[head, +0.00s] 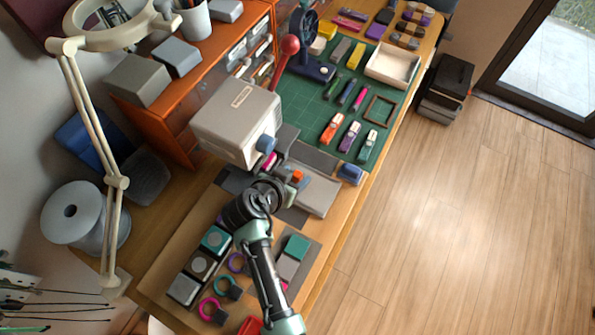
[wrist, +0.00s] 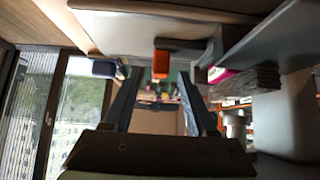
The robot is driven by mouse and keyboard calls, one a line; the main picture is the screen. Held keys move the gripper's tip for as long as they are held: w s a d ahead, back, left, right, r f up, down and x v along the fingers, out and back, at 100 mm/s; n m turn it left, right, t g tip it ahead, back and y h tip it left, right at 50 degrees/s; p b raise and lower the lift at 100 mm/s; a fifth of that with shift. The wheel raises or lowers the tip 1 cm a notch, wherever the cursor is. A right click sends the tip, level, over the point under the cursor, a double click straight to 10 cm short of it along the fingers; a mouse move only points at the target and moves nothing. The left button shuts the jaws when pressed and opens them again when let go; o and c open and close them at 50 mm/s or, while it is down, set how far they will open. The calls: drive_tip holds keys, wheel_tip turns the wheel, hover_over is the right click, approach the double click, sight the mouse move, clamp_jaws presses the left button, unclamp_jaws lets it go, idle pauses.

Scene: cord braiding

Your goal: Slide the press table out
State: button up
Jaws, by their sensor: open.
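The press (head: 237,120) is a light grey box with a blue knob on the workbench. A flat light grey slab (head: 313,193), which looks like the press table, lies in front of it. A small orange block (head: 297,176) shows at the slab; it also shows in the wrist view (wrist: 168,57), near the edge of a pale slab (wrist: 115,32). My gripper (head: 287,181) is over the slab, close to the orange block. In the wrist view its two dark fingers (wrist: 163,100) stand apart with nothing held. The orange block appears beyond the fingertips; contact cannot be told.
A blue block (head: 351,173) sits near the slab. Coloured rings and small pads lie on a board (head: 190,235) near my arm.

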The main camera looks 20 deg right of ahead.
drive_tip(key=shift+x, duration=1.2)
clamp_jaws()
